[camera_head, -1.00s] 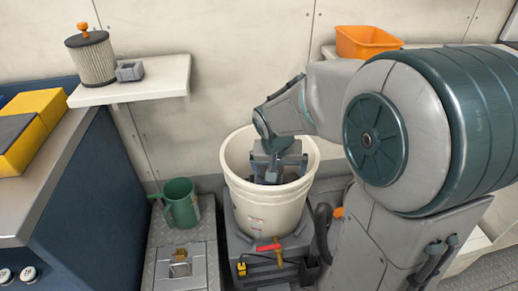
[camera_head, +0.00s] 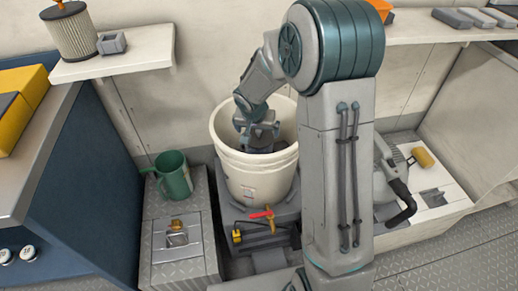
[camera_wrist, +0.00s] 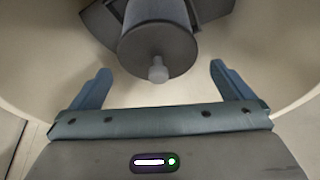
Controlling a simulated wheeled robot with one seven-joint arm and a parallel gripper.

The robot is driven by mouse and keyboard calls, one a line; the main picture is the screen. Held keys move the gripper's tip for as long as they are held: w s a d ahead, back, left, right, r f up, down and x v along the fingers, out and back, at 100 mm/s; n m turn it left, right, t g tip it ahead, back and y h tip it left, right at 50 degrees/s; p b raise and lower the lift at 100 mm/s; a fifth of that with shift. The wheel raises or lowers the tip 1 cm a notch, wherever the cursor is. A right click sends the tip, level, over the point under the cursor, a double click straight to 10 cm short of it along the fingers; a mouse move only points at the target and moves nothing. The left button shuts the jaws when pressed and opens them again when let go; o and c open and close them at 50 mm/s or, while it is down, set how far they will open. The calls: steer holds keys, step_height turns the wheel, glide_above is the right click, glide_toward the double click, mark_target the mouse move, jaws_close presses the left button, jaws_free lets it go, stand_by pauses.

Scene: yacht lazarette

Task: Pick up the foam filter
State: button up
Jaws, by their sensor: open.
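In the wrist view a dark grey cylinder with a pale knob on its end (camera_wrist: 158,50), which looks like the foam filter, is inside the cream bucket (camera_head: 255,170). My gripper (camera_wrist: 160,72) is open, with one blue finger on each side of the cylinder's knob end and clear gaps on both sides. In the head view my gripper (camera_head: 258,138) is down inside the bucket, and it and the bucket wall hide the cylinder.
A green jug (camera_head: 174,175) stands left of the bucket. A small grey block (camera_head: 111,43) sits on the left shelf (camera_head: 150,55). The bucket wall surrounds my gripper.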

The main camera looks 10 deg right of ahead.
steer(key=b+x, duration=0.1)
steer(key=x, duration=0.4)
steer(key=shift+s+f, duration=0.1)
steer(key=c, duration=1)
